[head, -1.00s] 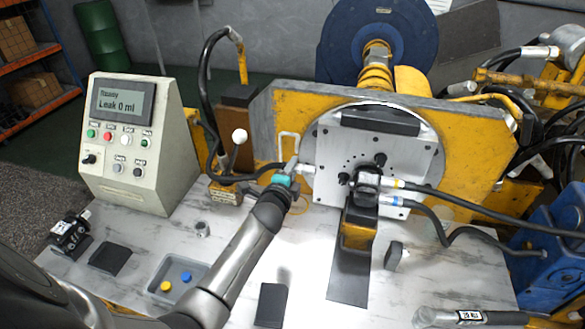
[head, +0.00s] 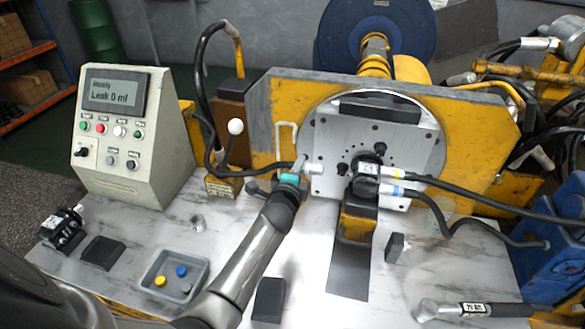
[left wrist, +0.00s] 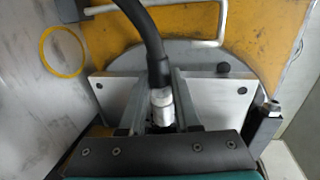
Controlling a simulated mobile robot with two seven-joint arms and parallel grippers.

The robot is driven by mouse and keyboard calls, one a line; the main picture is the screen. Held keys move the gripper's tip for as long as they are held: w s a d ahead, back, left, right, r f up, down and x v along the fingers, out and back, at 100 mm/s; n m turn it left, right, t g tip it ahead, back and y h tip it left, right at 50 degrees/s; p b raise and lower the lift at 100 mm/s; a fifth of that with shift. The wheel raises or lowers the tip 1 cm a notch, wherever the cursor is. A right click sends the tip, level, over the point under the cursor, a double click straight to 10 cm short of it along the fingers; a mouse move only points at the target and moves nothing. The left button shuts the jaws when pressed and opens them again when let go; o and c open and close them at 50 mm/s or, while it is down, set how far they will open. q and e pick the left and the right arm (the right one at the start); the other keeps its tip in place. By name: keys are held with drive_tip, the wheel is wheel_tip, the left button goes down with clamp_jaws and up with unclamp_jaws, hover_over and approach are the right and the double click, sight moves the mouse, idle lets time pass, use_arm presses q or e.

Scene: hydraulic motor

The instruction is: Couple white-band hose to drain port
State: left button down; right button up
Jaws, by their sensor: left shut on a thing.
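My left gripper (head: 303,174) is shut on the metal end of a black hose (head: 258,168), in front of the left part of the grey face plate (head: 325,143). The pale fitting (head: 315,168) shows just right of the fingers. In the left wrist view the hose (left wrist: 147,45) comes down to a silver-white fitting (left wrist: 161,99) between the two fingers (left wrist: 160,112). The black motor (head: 366,178) is mounted on the plate, right of the gripper, with a gap between. I cannot pick out the drain port or whether the fitting touches anything. My right gripper is not in view.
Hoses with yellow (head: 398,178) and blue (head: 396,190) bands run right from the motor. A control box (head: 128,140) reads "Leak 0 ml". A tray (head: 176,274) and a wrench (head: 465,309) lie in front.

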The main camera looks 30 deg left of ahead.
sight(320, 173)
use_arm(q)
drive_tip(key=shift+w+d+b, duration=0.25)
drive_tip(key=shift+d+b, duration=0.05)
drive_tip(key=shift+d, duration=0.55)
drive_tip(key=shift+w+d+b, duration=0.2)
drive_tip(key=shift+d+b, duration=0.05)
drive_tip(key=shift+d, duration=0.65)
drive_tip(key=shift+w+d+b, duration=0.25)
drive_tip(key=shift+d+b, duration=0.05)
drive_tip(key=shift+d, duration=0.55)
drive_tip(key=shift+d, duration=0.3)
drive_tip(key=shift+w+d+b, duration=0.2)
drive_tip(key=shift+d+b, duration=0.15)
drive_tip(key=shift+d, duration=0.25)
drive_tip(key=c, duration=0.5)
unclamp_jaws()
drive_tip(key=shift+c, duration=0.2)
drive_tip(key=p+v, duration=0.3)
drive_tip(key=v, duration=0.4)
